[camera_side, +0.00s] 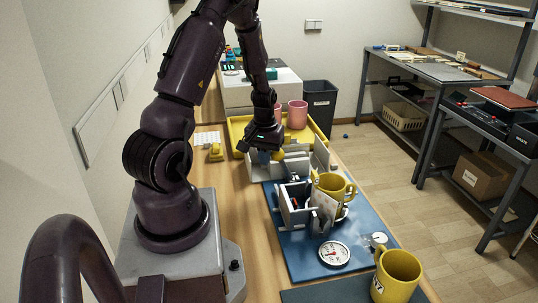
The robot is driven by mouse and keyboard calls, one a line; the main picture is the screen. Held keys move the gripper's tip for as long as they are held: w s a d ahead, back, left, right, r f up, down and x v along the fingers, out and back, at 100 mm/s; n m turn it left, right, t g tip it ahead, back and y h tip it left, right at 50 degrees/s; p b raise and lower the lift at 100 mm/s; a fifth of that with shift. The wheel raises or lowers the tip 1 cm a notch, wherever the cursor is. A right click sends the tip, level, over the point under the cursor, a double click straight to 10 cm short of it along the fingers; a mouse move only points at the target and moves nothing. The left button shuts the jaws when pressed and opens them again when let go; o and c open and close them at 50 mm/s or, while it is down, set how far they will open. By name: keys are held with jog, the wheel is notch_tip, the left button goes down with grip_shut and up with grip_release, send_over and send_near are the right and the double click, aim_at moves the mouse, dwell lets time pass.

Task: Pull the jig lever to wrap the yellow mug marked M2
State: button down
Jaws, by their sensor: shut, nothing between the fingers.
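A yellow mug (333,186) sits in the grey jig (291,214) on the blue mat, with a pale sheet (325,204) at its front. No marking on this mug can be read. A second yellow mug (398,273) stands at the near right; its dark marking is too small to read surely. A yellow ball knob (278,155), apparently the lever's, shows right under my gripper (272,150) at the far side of the jig. My gripper is shut with nothing in it. I cannot tell whether it touches the knob.
A yellow tray (237,133) with pink mugs (297,114) lies behind the jig. A round dial (333,253) lies on the near part of the blue mat (300,262). A small yellow object (216,152) is left of my gripper. A black bin (320,102) stands beyond the table.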

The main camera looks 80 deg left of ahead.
jog(key=w, duration=1)
jog(key=shift+w, duration=0.15)
dwell(1.1)
notch_tip(320, 180, up, 7)
jog(key=s, duration=0.1)
dwell(0.9)
jog(key=shift+s, duration=0.1)
